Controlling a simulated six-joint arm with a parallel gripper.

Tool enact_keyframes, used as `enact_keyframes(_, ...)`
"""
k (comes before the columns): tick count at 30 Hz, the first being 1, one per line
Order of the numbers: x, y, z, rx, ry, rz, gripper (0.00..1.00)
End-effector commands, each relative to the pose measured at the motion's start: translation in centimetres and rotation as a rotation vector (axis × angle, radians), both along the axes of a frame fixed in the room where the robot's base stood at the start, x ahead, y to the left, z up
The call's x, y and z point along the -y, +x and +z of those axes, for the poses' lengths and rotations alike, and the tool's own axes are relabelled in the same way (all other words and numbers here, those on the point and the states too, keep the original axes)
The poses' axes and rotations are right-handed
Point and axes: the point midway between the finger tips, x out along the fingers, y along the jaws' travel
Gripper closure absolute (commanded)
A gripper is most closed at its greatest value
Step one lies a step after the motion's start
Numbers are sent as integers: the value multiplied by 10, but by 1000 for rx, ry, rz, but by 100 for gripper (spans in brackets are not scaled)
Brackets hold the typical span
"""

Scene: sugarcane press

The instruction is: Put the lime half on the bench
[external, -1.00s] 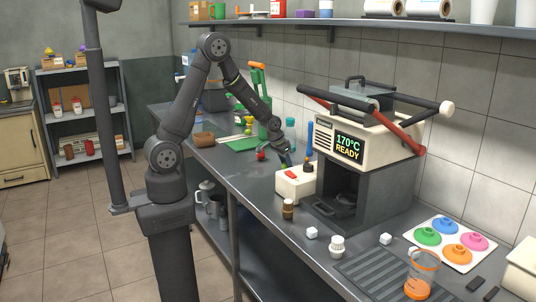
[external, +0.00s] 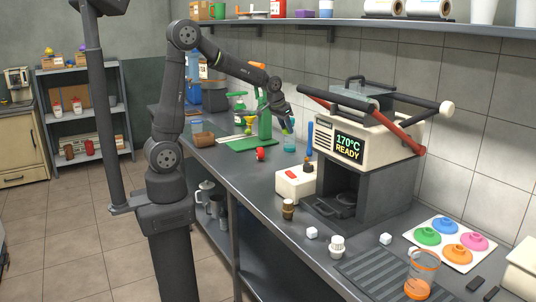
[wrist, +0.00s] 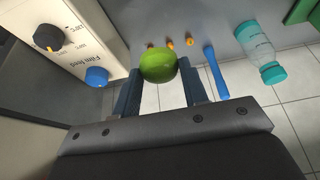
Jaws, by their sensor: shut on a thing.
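The lime half (wrist: 158,66), with its rounded green side showing, is held between the two fingers of my gripper (wrist: 160,88) in the wrist view. In the external view my gripper (external: 287,123) is raised above the bench (external: 240,181), near the clear bottle with teal ends (external: 290,146). The lime half is too small and covered to make out clearly there. The bench is a long dark grey counter along the tiled wall.
A white box with a red top part (external: 296,184) and the press reading 170°C (external: 362,150) stand right of my gripper. A red round thing (external: 260,154) and a green stand (external: 264,120) are to the left.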

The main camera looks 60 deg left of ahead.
Motion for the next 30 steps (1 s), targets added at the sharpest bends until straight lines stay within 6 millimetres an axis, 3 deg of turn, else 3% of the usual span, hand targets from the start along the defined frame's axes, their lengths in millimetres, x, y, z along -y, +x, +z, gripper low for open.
enact_keyframes(2, 0, 1, 18, 5, 0, 0, 85)
enact_keyframes(8, -37, 20, 18, 0, 0, 60, 85)
enact_keyframes(14, -94, 44, 22, 0, 1, 143, 85)
enact_keyframes(17, -136, 56, 23, -1, 2, 200, 85)
enact_keyframes(22, -227, 70, 26, -1, 2, 317, 85)
enact_keyframes(30, -371, 60, 25, -1, 1, 489, 85)
